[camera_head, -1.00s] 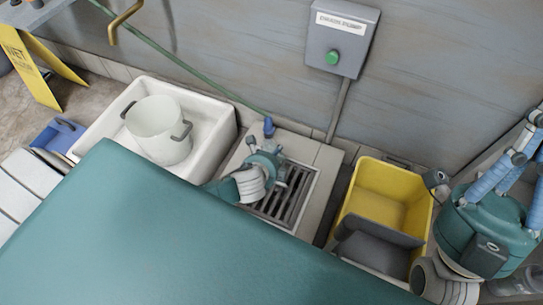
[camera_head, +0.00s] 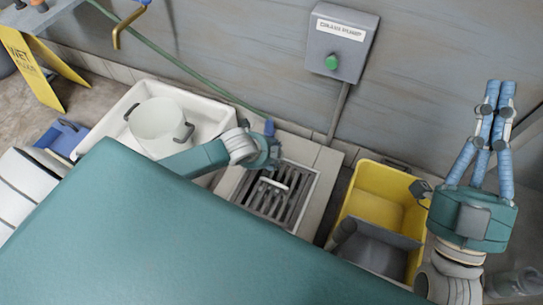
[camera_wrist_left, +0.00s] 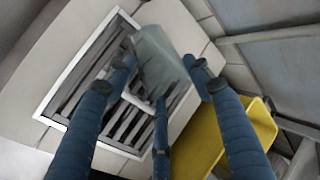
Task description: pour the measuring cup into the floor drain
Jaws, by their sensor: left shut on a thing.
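My left gripper (camera_head: 262,158) is over the upper left edge of the floor drain (camera_head: 276,197); its fingers are hidden in the head view. In the left wrist view its blue fingers (camera_wrist_left: 160,78) are shut on a grey, translucent measuring cup (camera_wrist_left: 157,52). The cup is held above the slatted drain grate (camera_wrist_left: 98,80). The cup is hidden in the head view, and I cannot tell its tilt or contents. My right gripper (camera_head: 495,95) points up at the far right, apart from everything, with no object visible in it.
A white basin (camera_head: 217,112) with a pale two-handled pot (camera_head: 160,125) stands left of the drain. A yellow bucket (camera_head: 382,190) stands to its right. A drain pump box (camera_head: 341,42) is on the wall. A green hose (camera_head: 170,58) runs behind, and a yellow wet-floor sign (camera_head: 35,65) stands far left.

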